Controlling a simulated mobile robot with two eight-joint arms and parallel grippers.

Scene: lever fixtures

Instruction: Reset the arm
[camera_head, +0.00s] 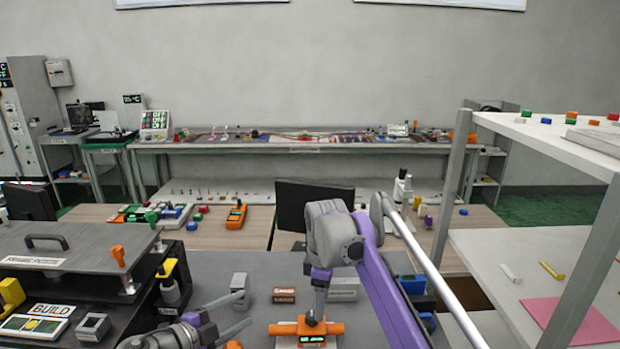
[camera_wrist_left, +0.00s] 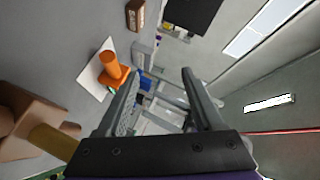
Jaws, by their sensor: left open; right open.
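An orange fixture (camera_head: 283,329) with a small green display stands on a white sheet at the bottom middle of the head view. An orange upright part on a white sheet (camera_wrist_left: 94,84) shows in the left wrist view. My left gripper (camera_head: 246,308) is open and empty, left of the fixture, its fingers pointing right; its open fingers (camera_wrist_left: 150,60) also fill the middle of the wrist view. My right gripper (camera_head: 319,299) points down just over the fixture, beside a dark knob. It is open, but its fingers overlap, and I cannot tell whether they touch the fixture.
A grey block (camera_head: 239,284), a brown box (camera_head: 284,295) and a light grey box (camera_head: 343,289) lie behind the fixture. A black bench (camera_head: 205,268) with a panel and an orange lever (camera_head: 118,256) is on the left. White shelves (camera_head: 560,140) stand on the right.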

